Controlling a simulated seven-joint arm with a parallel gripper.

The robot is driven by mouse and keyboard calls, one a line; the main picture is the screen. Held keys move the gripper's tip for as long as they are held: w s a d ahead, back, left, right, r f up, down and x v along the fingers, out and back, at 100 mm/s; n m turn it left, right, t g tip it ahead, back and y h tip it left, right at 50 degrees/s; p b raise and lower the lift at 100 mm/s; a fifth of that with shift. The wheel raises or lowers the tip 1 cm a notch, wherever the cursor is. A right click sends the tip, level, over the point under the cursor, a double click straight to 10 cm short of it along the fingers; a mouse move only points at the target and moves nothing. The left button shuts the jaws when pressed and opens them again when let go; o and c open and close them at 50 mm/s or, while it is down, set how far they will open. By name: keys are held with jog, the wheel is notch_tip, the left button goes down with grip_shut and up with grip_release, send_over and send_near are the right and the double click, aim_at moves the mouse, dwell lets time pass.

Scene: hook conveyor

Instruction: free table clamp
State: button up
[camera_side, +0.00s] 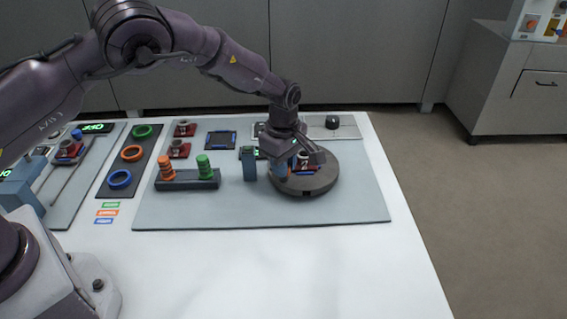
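A round grey table (322,184) stands at the right of the grey work mat. A small fixture with red and blue parts (306,166) sits on top of it, partly hidden by my gripper; this may be the clamp. My gripper (297,163) points down over the round table, close to the fixture. Its fingers overlap the fixture, so I cannot tell whether they touch or grip it. A blue part (282,168) shows at the table's left side, beside the fingers.
A blue-grey post (249,165) stands just left of the round table. A dark block (187,181) carries orange and green ring stacks. Red pieces (180,150), a dark square frame (221,140) and a plate with a black knob (332,122) lie behind. The mat's front is clear.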

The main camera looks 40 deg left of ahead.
jog(key=o, duration=0.3)
notch_tip(320, 180, up, 13)
dwell(0.5)
